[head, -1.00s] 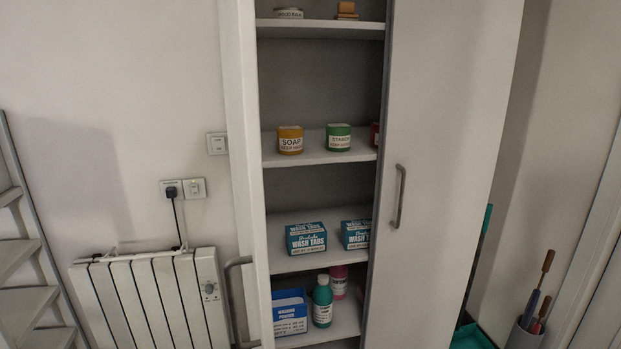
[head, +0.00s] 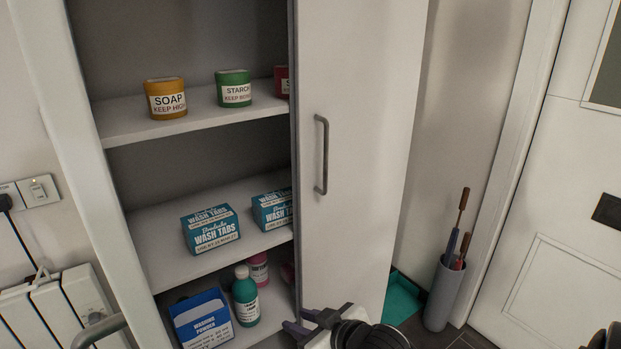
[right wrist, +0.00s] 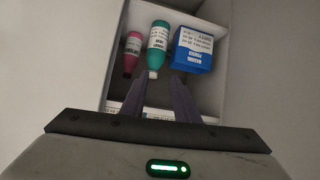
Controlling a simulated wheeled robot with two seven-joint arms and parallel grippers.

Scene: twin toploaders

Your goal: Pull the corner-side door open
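The corner-side door (head: 362,150) is a tall pale panel covering the right part of the cupboard. It appears closed. Its grey vertical bar handle (head: 325,155) sits near its left edge. My right gripper (head: 303,324) is at the bottom of the head view, below the handle and apart from it. Its two dark purple fingers are spread with nothing between them. In the right wrist view the fingers (right wrist: 163,82) point toward the low shelf with the bottles. My left gripper is not in view.
Open shelves left of the door hold a soap tub (head: 166,98), a starch tub (head: 234,88), wash tabs boxes (head: 211,230), a green bottle (head: 246,297) and a washing powder box (head: 203,322). A grey holder with brushes (head: 444,295) stands right. A radiator (head: 60,312) is at left.

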